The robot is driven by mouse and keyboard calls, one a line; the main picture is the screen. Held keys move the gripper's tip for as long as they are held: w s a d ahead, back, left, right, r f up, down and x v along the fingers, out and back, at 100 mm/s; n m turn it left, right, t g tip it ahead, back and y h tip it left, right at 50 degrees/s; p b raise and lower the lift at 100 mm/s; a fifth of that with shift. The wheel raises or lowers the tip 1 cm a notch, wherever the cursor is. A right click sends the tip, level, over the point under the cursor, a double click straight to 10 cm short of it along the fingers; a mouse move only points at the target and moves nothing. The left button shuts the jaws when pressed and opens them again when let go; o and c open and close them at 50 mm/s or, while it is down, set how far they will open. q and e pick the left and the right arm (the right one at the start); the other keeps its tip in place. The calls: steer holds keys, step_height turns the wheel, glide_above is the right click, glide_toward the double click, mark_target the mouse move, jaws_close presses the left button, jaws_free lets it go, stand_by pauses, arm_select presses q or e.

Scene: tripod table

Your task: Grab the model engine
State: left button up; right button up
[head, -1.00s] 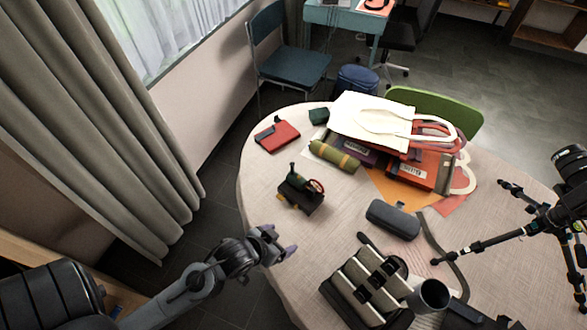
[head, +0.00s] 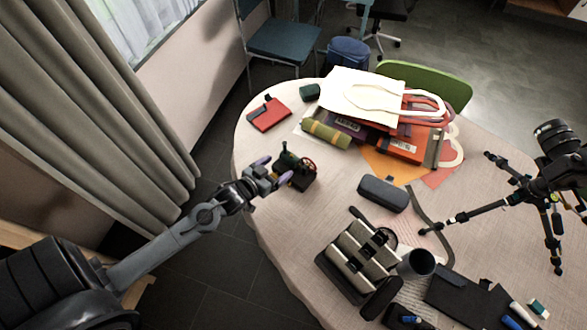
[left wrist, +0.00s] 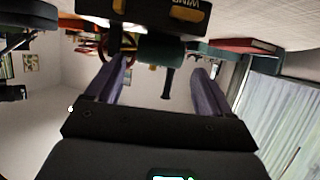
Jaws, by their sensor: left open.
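The model engine (head: 296,170) is a small dark green and black machine with a red wheel and a brassy part at its base. It stands near the left edge of the round table (head: 262,215). My left gripper (head: 274,170) is open, right beside the engine's left side in the head view. In the left wrist view the engine (left wrist: 160,47) appears upside down at the top, beyond the two purple fingers (left wrist: 165,88). Its green body lies roughly between and ahead of the fingertips. Contact cannot be made out. My right gripper is not in view.
A red notebook (head: 269,114) and a green-yellow roll (head: 326,134) lie behind the engine. White bags (head: 360,95) are piled farther back. A dark case (head: 384,194) is to the right, a camera bag (head: 357,262) in front, a tripod (head: 550,190) far right. Cloth between them is clear.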

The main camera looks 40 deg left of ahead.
mark_target(286, 162)
arm_select(q)
steer(key=shift+b+x, duration=0.75)
steer(key=shift+x, duration=2)
steer(key=shift+s+f, duration=0.1)
steer(key=shift+f, duration=0.05)
jaws_close()
